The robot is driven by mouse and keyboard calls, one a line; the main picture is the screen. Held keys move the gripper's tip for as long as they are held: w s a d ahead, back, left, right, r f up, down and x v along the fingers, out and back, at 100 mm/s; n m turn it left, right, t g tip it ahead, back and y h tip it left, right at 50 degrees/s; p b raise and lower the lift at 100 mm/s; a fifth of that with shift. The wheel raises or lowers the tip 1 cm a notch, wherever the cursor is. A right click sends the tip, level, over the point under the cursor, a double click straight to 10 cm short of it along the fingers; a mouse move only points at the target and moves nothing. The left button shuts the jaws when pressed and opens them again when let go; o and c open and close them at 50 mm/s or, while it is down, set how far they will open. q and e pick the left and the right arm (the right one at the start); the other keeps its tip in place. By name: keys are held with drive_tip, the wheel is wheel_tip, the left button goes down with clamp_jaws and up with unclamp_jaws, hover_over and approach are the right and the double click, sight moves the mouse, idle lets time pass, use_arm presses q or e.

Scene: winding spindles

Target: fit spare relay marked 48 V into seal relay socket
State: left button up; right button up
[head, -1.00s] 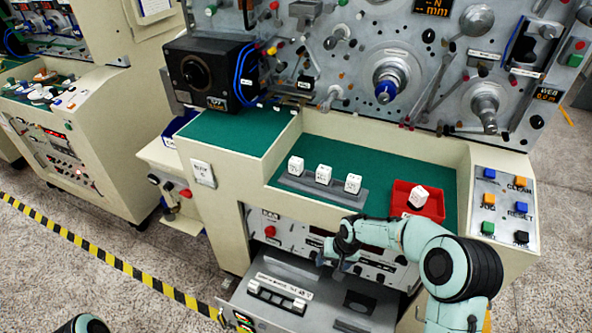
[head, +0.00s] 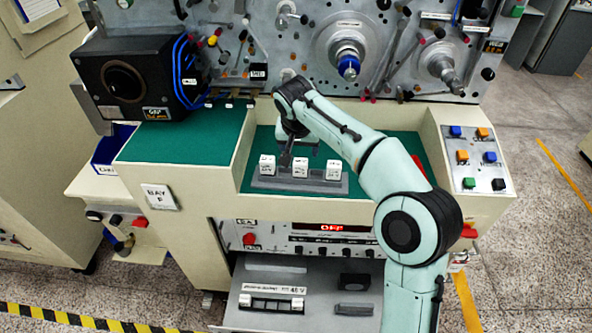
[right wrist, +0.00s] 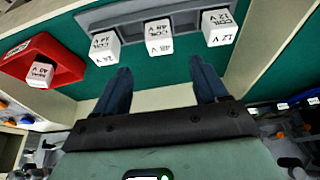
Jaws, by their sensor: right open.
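Three white relay cubes stand in a grey rack (head: 265,183) on the green shelf. In the right wrist view their inverted labels seem to read 24 V on the left cube (right wrist: 104,47), 48 V on the middle cube (right wrist: 158,37) and 12 V on the right cube (right wrist: 218,27). My right gripper (head: 300,145) is open and empty above the rack; in the right wrist view its fingers (right wrist: 163,85) point toward the middle cube, apart from it. The open drawer (head: 240,318) has a label ending in 48 V, a row of white modules (head: 272,303) and a dark square recess (head: 354,281).
A red tray (right wrist: 42,47) holding another white cube (right wrist: 40,75) sits beside the rack; my arm mostly hides it in the head view. A button panel (head: 475,160) is at right. A black box (head: 130,75) stands at back left. The green shelf's left part is clear.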

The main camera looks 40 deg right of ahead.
sight(300, 162)
drive_tip(key=x, duration=1)
drive_tip(key=shift+s+a, duration=0.1)
drive_tip(key=c, duration=1.1)
drive_tip(key=shift+o, duration=0.2)
